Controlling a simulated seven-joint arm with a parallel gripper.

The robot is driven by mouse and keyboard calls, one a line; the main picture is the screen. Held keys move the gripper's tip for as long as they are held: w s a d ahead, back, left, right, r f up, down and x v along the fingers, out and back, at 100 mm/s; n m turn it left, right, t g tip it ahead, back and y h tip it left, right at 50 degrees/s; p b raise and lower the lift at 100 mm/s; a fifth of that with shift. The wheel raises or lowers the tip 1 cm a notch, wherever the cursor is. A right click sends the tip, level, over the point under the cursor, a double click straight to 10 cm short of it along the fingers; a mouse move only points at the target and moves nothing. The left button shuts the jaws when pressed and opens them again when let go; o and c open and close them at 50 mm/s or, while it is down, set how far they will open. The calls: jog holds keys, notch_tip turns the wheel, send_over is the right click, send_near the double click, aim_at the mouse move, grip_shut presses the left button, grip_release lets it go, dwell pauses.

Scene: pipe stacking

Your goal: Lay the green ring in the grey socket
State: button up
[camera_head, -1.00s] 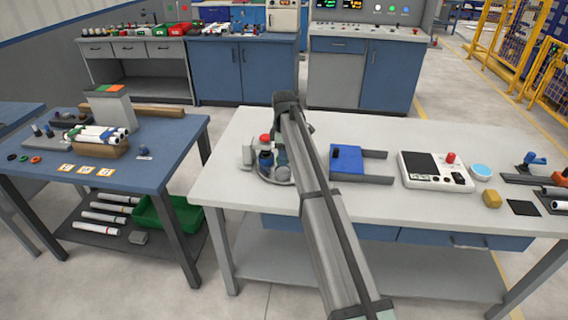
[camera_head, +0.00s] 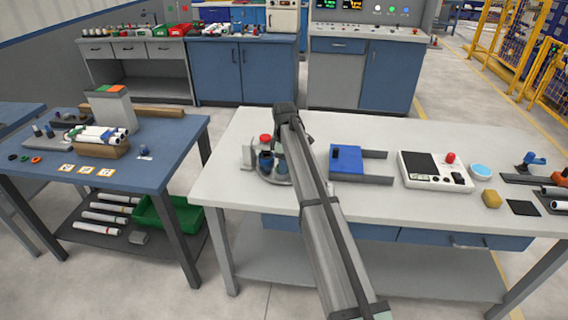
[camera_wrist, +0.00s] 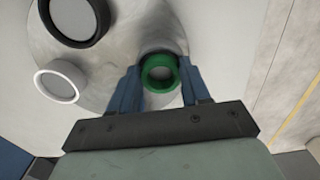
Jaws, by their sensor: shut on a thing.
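The green ring (camera_wrist: 148,75) is between the two blue fingers of my gripper (camera_wrist: 160,82), which is shut on it. In the wrist view, part of a grey round rim (camera_wrist: 162,44) shows just beyond the ring, partly covered by it; this looks like the grey socket. The ring overlaps that rim in the picture, and I cannot tell whether it touches it or hangs above it. In the head view my arm hides the gripper and the ring.
In the wrist view, a black-rimmed holder (camera_wrist: 97,30) and a white-rimmed holder (camera_wrist: 40,84) stand to the left on the round grey plate (camera_wrist: 118,75). In the head view, a blue block (camera_head: 346,158) with grey rails and a white control box (camera_head: 412,178) lie right of my arm.

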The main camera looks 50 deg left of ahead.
jog(key=shift+s+d+f, duration=0.1)
jog(key=shift+d+f, duration=0.05)
jog(key=shift+f, duration=0.5)
jog(key=o, duration=1)
jog(key=shift+o, duration=0.5)
jog(key=shift+s+d, duration=0.1)
notch_tip(320, 180, up, 14)
jog(key=shift+w+a+f, duration=0.2)
jog(key=shift+a+f, duration=0.05)
